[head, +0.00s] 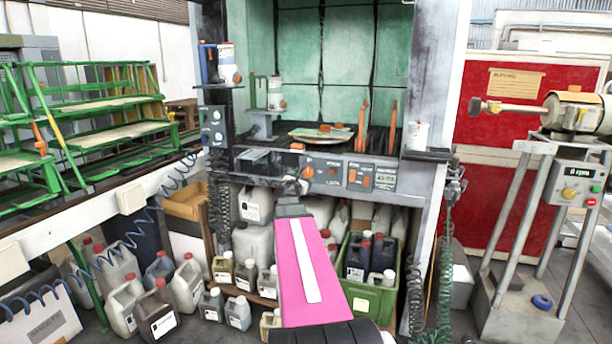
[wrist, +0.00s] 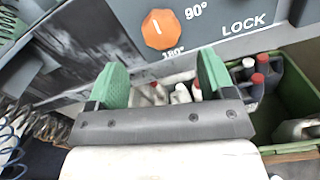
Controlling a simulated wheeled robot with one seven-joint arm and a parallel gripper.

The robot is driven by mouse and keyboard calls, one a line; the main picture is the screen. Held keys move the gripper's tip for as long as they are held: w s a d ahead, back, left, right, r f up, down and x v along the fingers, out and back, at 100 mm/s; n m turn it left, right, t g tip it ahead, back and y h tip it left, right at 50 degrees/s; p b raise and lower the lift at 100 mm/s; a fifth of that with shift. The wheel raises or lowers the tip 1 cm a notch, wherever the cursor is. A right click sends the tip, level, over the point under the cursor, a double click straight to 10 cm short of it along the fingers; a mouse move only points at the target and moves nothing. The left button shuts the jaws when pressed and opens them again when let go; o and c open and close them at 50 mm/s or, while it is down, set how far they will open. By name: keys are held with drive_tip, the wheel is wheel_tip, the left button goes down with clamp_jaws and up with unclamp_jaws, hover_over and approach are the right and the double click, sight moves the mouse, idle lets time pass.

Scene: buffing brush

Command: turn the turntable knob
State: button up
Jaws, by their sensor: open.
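The turntable knob, an orange dial with a white pointer line, shows in the wrist view (wrist: 157,29) on a grey panel, beside 90°, 180° and LOCK markings. The line stands near upright. An orange knob on the booth's front panel shows in the head view (head: 308,171), close to the end of my arm. My gripper (wrist: 162,75) is open, its two green pads wide apart and empty. The knob appears beyond the fingertips and between them in the picture, not touched. In the head view my pink arm hides part of the area below the panel.
A round pale turntable (head: 318,132) lies in the green-lined booth above the panel. A green crate (head: 372,296) and several jugs stand below it. A white cup (head: 417,135) stands at the right ledge. A grinder with a control box (head: 579,183) stands at right.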

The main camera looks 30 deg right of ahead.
sight(308, 173)
drive_tip(key=x, duration=0.6)
drive_tip(key=shift+w+d, duration=0.15)
drive_tip(key=shift+d, duration=0.15)
drive_tip(key=c, duration=0.9)
